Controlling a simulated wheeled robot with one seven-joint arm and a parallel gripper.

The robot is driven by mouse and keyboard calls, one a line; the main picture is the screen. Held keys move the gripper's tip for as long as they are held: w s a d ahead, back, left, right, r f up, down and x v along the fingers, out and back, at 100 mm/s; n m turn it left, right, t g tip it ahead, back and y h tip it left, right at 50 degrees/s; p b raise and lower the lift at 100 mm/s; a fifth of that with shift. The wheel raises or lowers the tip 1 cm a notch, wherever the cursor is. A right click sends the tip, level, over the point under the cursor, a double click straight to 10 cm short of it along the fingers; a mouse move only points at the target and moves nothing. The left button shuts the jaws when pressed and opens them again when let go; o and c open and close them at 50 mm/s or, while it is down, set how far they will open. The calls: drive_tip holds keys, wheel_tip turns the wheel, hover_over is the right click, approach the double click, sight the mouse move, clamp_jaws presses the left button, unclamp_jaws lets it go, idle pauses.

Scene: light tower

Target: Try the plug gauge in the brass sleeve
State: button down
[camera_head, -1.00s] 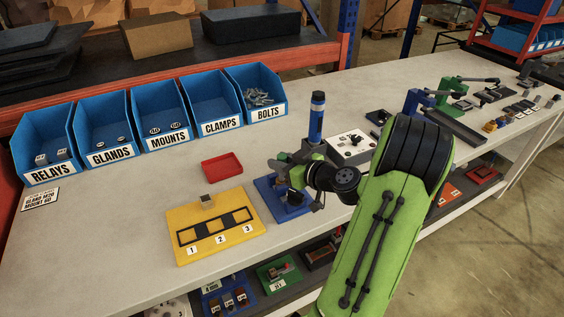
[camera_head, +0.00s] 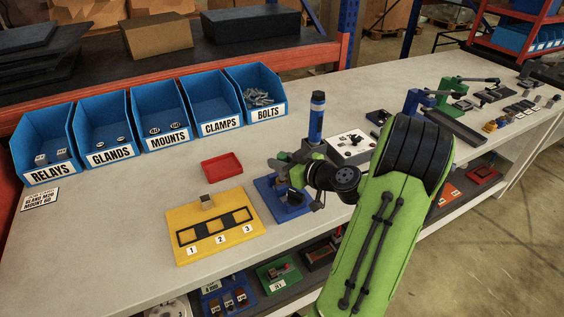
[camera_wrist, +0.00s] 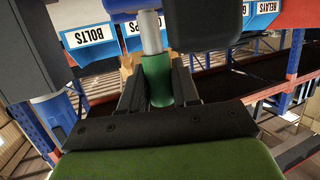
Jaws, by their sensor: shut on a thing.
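In the wrist view my gripper (camera_wrist: 158,74) is shut on the green handle of the plug gauge (camera_wrist: 157,88). Its silver pin (camera_wrist: 151,33) points away from the jaws, toward a dark blue part (camera_wrist: 122,8) at the top edge. I cannot tell whether the pin's end is inside anything. In the head view my gripper (camera_head: 287,174) is over the blue fixture (camera_head: 266,188), beside the yellow board. The gripper and a dark part hide much of the fixture. I cannot make out the brass sleeve in either view.
The yellow board (camera_head: 182,246) with numbered slots 1 to 3 lies left of the fixture, a small grey block (camera_head: 207,199) on it. A red tray (camera_head: 222,166) lies behind. A dark blue cylinder (camera_head: 317,118) stands close behind my gripper. Blue bins (camera_head: 120,135) line the back.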

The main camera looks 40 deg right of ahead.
drive_tip(key=shift+r+p, duration=0.45)
drive_tip(key=shift+r, duration=0.95)
